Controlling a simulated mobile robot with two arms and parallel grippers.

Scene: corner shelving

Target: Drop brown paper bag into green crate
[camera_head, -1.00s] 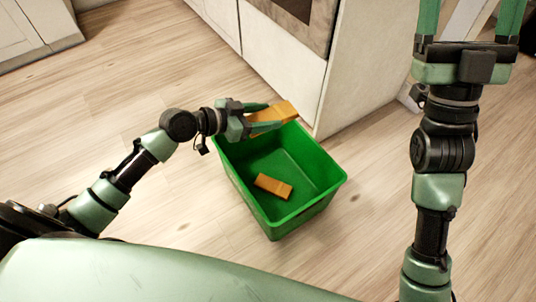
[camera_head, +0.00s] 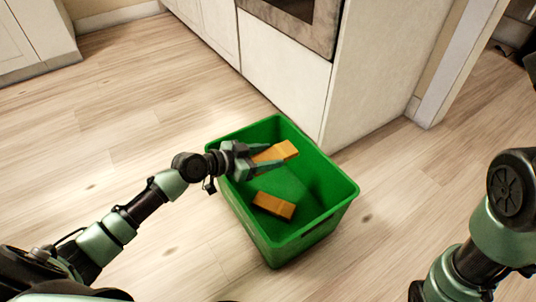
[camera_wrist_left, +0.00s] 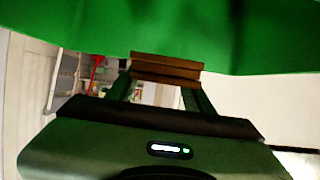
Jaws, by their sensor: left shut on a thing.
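The green crate (camera_head: 330,214) stands on the wooden floor in the head view. One brown paper bag (camera_head: 274,205) lies on the crate's bottom. My left gripper (camera_head: 268,160) is over the crate's left part, shut on a second brown paper bag (camera_head: 282,151). In the left wrist view this held bag (camera_wrist_left: 166,68) shows between the fingers, with the green crate wall (camera_wrist_left: 200,30) behind it. In the head view my right arm shows at the right edge, but its gripper is outside the picture.
A white cabinet (camera_head: 375,70) with an oven front (camera_head: 298,22) stands right behind the crate. Wooden floor (camera_head: 120,140) is free to the left and in front of the crate.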

